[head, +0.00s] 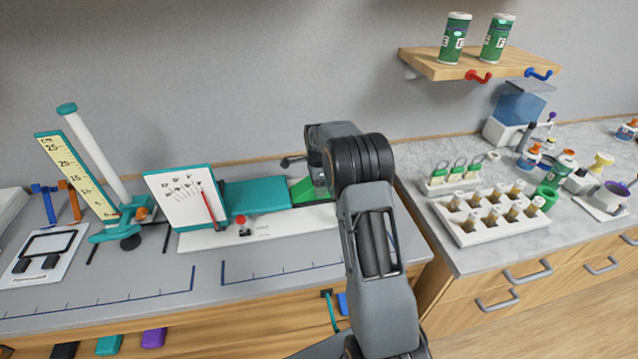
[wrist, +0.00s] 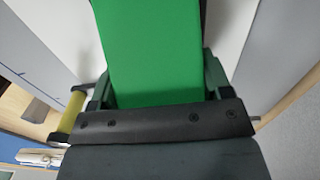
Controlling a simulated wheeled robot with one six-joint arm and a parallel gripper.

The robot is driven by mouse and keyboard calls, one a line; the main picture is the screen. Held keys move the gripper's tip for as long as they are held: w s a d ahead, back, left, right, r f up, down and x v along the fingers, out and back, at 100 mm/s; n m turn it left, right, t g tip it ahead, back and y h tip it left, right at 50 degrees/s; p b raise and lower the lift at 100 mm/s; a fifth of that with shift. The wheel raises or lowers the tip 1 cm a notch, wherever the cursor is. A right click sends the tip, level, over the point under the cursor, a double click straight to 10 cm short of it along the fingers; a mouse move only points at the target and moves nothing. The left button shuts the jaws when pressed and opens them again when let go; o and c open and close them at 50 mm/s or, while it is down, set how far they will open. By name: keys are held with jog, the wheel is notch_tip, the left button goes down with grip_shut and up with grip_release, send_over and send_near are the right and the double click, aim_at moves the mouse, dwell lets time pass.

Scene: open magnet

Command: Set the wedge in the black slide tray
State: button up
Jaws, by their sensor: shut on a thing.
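A green wedge (head: 302,190) lies at the right end of the teal block on a white base, beside my gripper in the head view. My gripper (wrist: 155,88) is shut on the green wedge (wrist: 150,45) in the wrist view, with a dark finger on each side of it. In the head view my arm hides the fingertips and part of the wedge. A black piece (head: 65,350) shows at the bottom left below the counter edge, in a row with teal and purple ones. I cannot tell whether it is the black slide tray.
A teal block (head: 256,194) and a white board (head: 186,196) with a red pen stand left of my gripper. A teal stand with a yellow scale (head: 75,172) is farther left. A white vial rack (head: 492,216) is on the right counter. The front of the left counter is mostly clear.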

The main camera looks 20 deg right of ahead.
jog(key=o, duration=1)
jog(key=shift+o, duration=0.2)
notch_tip(320, 180, up, 14)
jog(key=b, duration=0.1)
jog(key=shift+f, duration=0.15)
